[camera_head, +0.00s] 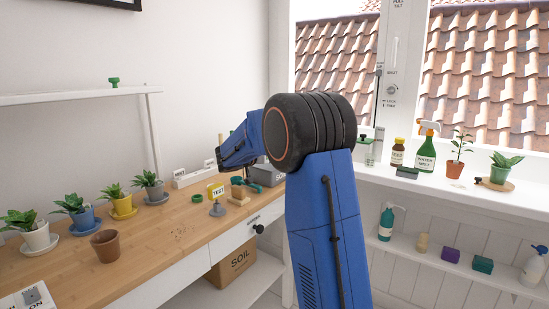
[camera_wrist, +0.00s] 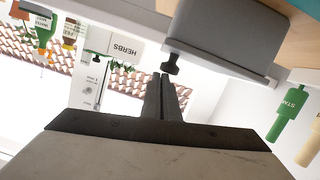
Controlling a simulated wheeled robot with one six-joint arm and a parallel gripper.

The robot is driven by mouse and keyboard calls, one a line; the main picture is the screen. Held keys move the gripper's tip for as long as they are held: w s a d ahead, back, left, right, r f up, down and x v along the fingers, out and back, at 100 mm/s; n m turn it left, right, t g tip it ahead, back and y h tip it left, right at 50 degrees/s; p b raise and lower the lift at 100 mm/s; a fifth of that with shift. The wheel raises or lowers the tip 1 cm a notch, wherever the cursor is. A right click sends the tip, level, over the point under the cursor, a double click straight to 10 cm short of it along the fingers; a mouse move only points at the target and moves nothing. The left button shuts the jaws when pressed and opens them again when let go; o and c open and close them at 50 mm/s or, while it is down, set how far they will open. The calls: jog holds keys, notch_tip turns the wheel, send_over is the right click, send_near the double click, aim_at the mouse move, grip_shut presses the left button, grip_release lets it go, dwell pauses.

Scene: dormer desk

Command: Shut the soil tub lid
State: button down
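The grey soil tub (camera_head: 284,178) stands on the desk, mostly hidden behind my arm, with part of its label showing. In the wrist view, which is upside down, a large grey body with a rim (camera_wrist: 225,35) is close by and looks like the tub and its lid. A black knob (camera_wrist: 172,64) sticks out at its edge. My gripper (camera_wrist: 162,76) has its two dark fingers together, empty, with the tips close to the knob; I cannot tell if they touch. The lid's angle is not clear.
Several potted plants (camera_head: 122,205) and an empty brown pot (camera_head: 105,245) stand on the desk (camera_head: 160,255). A cardboard soil box (camera_head: 232,270) sits below. Bottles (camera_head: 426,150) line the windowsill.

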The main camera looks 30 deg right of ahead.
jog(key=shift+r, duration=0.35)
notch_tip(320, 180, up, 3)
jog(key=shift+s, duration=0.1)
jog(key=v, duration=1)
jog(key=shift+s, duration=0.25)
jog(key=shift+s+d+r, duration=0.1)
jog(key=shift+r, duration=0.05)
jog(key=s+a+f+n+y, duration=0.2)
jog(key=s+f, duration=0.1)
jog(key=s, duration=0.5)
jog(key=s+a+f+n+g+y, duration=0.1)
jog(key=s+a+f+y, duration=0.1)
jog(key=s, duration=0.6)
jog(key=s+a+f+n+y, duration=0.2)
jog(key=s+a+f, duration=0.1)
jog(key=s, duration=0.4)
jog(key=s+a+f+n+y, duration=0.2)
jog(key=s+a+f+y, duration=0.1)
jog(key=s, duration=0.4)
jog(key=s+a+f+n+y, duration=0.2)
jog(key=s+a+f+y, duration=0.1)
jog(key=s+a+f, duration=0.2)
jog(key=s+a+f+n+t+y, duration=0.1)
jog(key=s+a+f, duration=0.4)
jog(key=s, duration=0.5)
jog(key=a+n+y, duration=0.1)
jog(key=a+n, duration=0.1)
jog(key=shift+s+a+y, duration=0.25)
jog(key=shift+a+y, duration=0.1)
jog(key=shift+y, duration=0.05)
